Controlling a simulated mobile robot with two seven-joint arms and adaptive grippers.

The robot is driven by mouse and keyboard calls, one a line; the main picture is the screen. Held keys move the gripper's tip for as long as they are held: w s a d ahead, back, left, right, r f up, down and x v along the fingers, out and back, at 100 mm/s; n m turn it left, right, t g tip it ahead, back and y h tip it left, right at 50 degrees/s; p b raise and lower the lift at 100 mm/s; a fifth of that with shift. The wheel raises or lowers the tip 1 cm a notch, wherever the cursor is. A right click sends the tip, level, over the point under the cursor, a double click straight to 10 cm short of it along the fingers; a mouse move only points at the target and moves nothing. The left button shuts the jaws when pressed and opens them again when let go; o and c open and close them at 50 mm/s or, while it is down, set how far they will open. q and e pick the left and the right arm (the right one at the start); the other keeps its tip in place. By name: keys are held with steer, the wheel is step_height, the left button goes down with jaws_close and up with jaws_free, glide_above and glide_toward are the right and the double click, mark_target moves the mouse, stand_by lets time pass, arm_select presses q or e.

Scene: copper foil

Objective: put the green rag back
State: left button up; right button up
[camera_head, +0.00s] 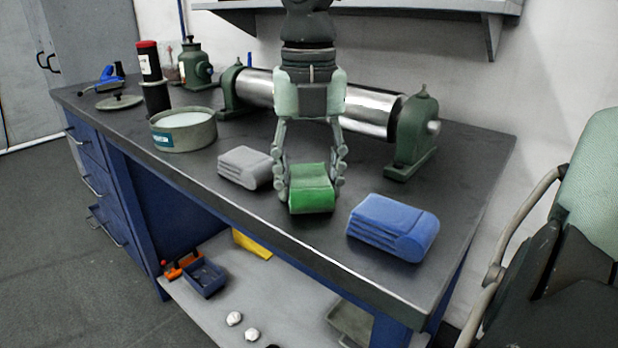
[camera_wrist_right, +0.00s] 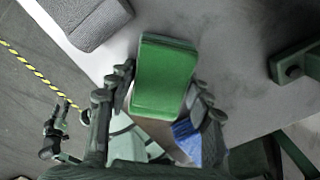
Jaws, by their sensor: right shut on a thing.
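The green rag (camera_head: 312,190) is a folded block between the fingers of my right gripper (camera_head: 311,182), over the front part of the dark bench top. The right gripper points down and is shut on it. In the right wrist view the green rag (camera_wrist_right: 164,75) fills the space between the two fingers (camera_wrist_right: 163,98). A folded grey rag (camera_head: 246,167) lies on the bench to its left, and a folded blue rag (camera_head: 393,228) lies to its right. I cannot tell whether the green rag touches the bench.
A metal roller (camera_head: 370,111) on green stands lies along the back of the bench (camera_head: 285,222). A round tin (camera_head: 183,130), a dark cylinder with a red cap (camera_head: 149,62) and a green bottle (camera_head: 195,64) stand at left.

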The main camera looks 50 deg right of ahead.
mark_target(309, 176)
steer(key=shift+f, duration=0.1)
steer(key=o, duration=1.2)
arm_select(q)
steer(key=shift+s+d+r, duration=0.1)
steer(key=shift+s+r, duration=0.05)
steer(key=shift+r, duration=0.15)
arm_select(e)
steer(key=shift+r+p, duration=0.3)
steer(key=shift+r, duration=0.05)
arm_select(q)
steer(key=shift+x, duration=1.25)
arm_select(e)
step_height(309, 176, up, 12)
steer(key=shift+f, duration=0.15)
arm_select(q)
steer(key=shift+d, duration=0.15)
